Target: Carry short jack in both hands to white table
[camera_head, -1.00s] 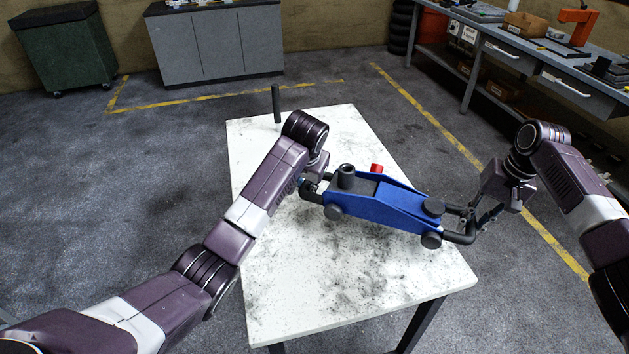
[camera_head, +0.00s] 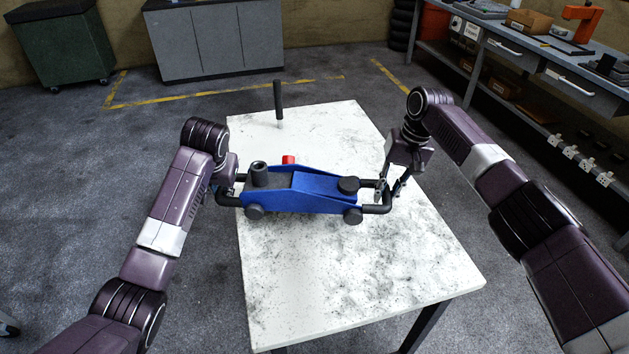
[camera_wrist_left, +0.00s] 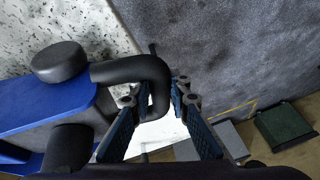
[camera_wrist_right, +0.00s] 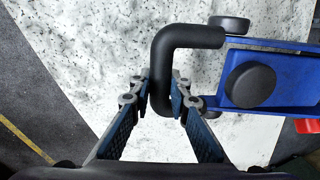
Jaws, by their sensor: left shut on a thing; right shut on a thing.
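The short jack (camera_head: 305,190) is blue with black wheels and a black handle at each end. In the head view it appears over the white table (camera_head: 330,275), level across its left part; whether it touches the top I cannot tell. My left gripper (camera_head: 228,190) is shut on the jack's left handle, which also shows in the left wrist view (camera_wrist_left: 150,70). My right gripper (camera_head: 386,188) is shut on the right handle, also seen in the right wrist view (camera_wrist_right: 165,65). A red part (camera_head: 288,160) shows at the jack's far side.
A dark upright rod (camera_head: 278,102) stands at the table's far left edge. The table's near part is bare. A workbench (camera_head: 530,60) stands at the right, with a grey cabinet (camera_head: 215,45) and a green bin (camera_head: 65,50) behind.

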